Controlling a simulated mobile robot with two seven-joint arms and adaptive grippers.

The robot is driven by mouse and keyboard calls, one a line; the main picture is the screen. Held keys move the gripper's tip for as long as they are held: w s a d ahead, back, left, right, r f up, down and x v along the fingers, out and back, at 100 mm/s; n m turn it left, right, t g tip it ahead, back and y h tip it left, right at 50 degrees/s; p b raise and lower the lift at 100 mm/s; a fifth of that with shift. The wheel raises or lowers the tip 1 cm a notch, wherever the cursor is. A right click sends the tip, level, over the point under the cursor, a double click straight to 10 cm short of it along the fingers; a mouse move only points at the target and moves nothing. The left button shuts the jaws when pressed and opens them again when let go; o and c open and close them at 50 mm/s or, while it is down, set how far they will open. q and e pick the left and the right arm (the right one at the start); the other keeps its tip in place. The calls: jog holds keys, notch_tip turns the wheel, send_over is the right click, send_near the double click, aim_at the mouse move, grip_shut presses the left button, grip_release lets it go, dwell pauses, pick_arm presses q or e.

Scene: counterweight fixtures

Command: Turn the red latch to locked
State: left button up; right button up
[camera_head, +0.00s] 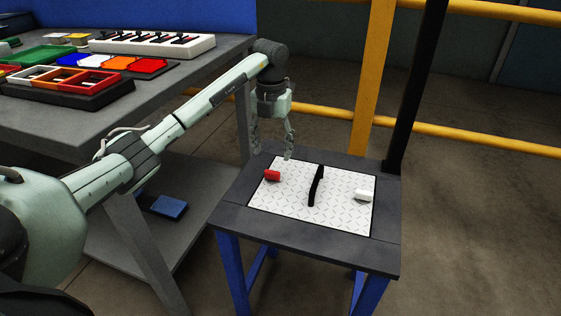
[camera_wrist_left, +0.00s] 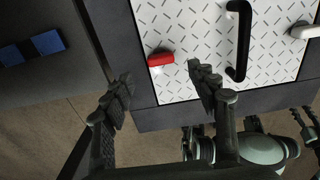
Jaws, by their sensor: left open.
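The red latch (camera_head: 272,175) is a short red handle on a white patterned panel (camera_head: 330,215) set in a small dark-topped stand. It lies near the panel's left side. In the left wrist view the latch (camera_wrist_left: 160,59) points sideways, with a pale spot beside its lower edge. My left gripper (camera_head: 272,153) is open and empty, pointing down above the panel's far left edge. In the left wrist view its fingertips (camera_wrist_left: 162,74) are spread to either side of the latch, apart from it. Dark finger-like parts (camera_wrist_left: 308,124) at that view's right edge may be my right gripper, cut off.
A black bar handle (camera_head: 316,186) stands up mid-panel, right of the latch. A white handle (camera_head: 363,195) is at the panel's right. A grey workbench (camera_head: 195,72) with colored trays is at the left. A black post (camera_head: 415,85) and yellow rails (camera_head: 460,135) stand behind.

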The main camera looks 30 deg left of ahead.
aim_at(272, 171)
pick_arm(q)
jog(key=f, duration=0.6)
jog(key=shift+s+f, duration=0.15)
jog(key=shift+s, duration=0.05)
jog(key=shift+f, duration=0.35)
jog(key=shift+c, duration=0.4)
jog(key=c, duration=1.1)
pick_arm(e)
jog(key=shift+s+a+f, duration=0.1)
jog(key=shift+s+f, duration=0.05)
jog(key=shift+s, duration=0.05)
